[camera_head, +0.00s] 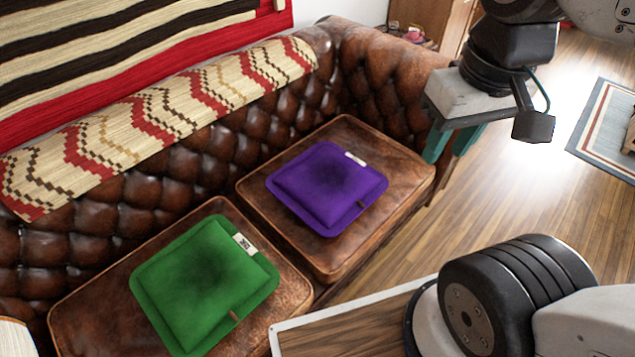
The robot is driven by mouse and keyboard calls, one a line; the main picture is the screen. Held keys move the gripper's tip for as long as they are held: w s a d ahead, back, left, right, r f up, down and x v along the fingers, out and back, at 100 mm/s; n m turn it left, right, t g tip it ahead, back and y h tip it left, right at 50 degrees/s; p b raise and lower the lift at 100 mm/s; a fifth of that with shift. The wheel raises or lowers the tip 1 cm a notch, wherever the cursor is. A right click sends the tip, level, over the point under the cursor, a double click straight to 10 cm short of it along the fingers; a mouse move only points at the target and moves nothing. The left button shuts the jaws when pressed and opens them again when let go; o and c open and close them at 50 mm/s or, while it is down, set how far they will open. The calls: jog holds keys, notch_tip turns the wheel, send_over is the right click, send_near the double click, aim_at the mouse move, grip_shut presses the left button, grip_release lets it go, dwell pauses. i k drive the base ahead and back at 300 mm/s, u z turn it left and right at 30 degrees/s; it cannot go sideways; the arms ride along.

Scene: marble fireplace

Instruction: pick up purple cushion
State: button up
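The purple cushion (328,188) lies flat on the right seat pad of the brown leather sofa (252,190). It has a white tag near its top edge and a small brown tab at its lower right. My gripper (452,144) is at the upper right, beside the sofa's right arm, apart from the cushion and to its right. Its teal fingers point down, with a gap between them, and nothing shows between them. The sofa arm lies behind the fingers in the picture.
A green cushion (205,285) with a white tag lies on the left seat pad. A patterned throw (150,125) covers the sofa back. The sofa's tufted back and right arm rise around the seat. Wooden floor (500,215) is open to the right, with a rug (606,125) beyond.

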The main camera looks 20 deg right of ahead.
aim_at(323, 185)
jog(key=u, duration=1.1)
jog(key=k, duration=0.4)
jog(key=z, duration=1.8)
jog(key=i, duration=0.5)
jog(key=z, duration=0.1)
